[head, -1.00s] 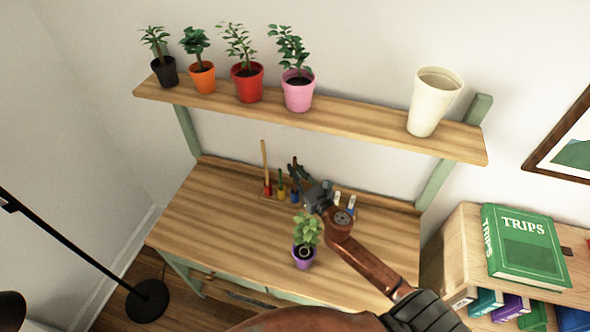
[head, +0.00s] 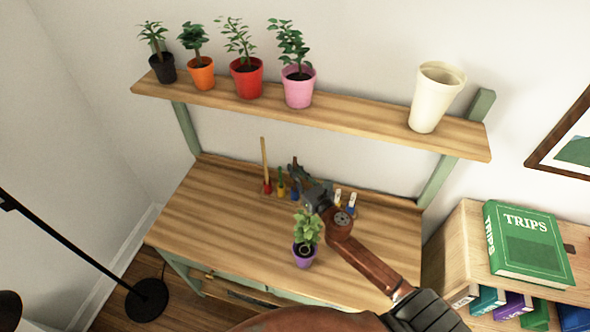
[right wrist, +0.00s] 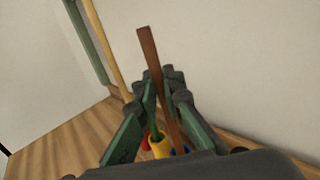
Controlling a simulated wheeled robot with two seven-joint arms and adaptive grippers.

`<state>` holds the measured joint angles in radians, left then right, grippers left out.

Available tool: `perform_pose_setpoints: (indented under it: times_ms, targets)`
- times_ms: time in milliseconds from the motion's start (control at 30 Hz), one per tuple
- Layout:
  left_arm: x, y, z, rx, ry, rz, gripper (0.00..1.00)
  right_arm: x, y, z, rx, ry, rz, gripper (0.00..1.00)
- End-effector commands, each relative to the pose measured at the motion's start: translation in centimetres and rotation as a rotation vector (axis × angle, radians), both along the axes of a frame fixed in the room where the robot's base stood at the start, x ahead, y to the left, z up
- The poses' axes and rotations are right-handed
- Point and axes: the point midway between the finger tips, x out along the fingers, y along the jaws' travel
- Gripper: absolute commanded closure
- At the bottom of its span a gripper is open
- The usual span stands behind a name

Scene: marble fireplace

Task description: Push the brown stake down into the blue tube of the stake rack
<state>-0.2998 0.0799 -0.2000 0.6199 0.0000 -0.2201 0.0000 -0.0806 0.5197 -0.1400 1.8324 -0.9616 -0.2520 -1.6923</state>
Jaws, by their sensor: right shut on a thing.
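The brown stake (right wrist: 150,55) stands long and thin between my right gripper's fingers in the right wrist view, leaning a little, its upper part sticking out above them. My right gripper (right wrist: 158,95) is shut on it; in the head view the gripper (head: 298,176) is over the stake rack at the back of the desk. The blue tube (right wrist: 181,150) shows at the stake's lower end, partly covered by a finger; it also shows in the head view (head: 294,194). Whether the stake's tip is inside cannot be told. My left gripper is not in view.
Beside the blue tube are a yellow tube (head: 281,190) and a red tube (head: 267,187) with a tall light stake (head: 264,160). A purple potted plant (head: 304,255) stands in front. A shelf (head: 350,122) with pots runs above. The desk's left side is clear.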

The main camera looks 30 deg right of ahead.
Motion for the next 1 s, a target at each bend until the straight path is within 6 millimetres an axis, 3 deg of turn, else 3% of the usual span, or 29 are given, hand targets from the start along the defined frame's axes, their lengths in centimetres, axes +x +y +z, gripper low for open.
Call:
perform_pose_setpoints:
  times_ms: [200, 233, 533, 833, 1000]
  targets:
    - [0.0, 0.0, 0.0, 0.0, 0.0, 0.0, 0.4, 0.0, 0.0, -0.3, 0.0, 0.004, 0.0, 1.0]
    - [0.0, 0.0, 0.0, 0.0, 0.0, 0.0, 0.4, 0.0, 0.0, -0.3, 0.0, 0.004, 0.0, 0.92]
    - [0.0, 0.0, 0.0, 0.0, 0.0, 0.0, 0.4, 0.0, 0.0, -0.2, 0.0, 0.003, 0.0, 0.72]
    - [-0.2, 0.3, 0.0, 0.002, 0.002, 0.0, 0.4, -0.2, 0.0, -0.2, -0.001, 0.002, 0.0, 0.72]
    - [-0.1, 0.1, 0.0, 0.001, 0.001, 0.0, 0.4, -2.3, 0.0, -0.3, -0.001, 0.004, -0.001, 0.72]
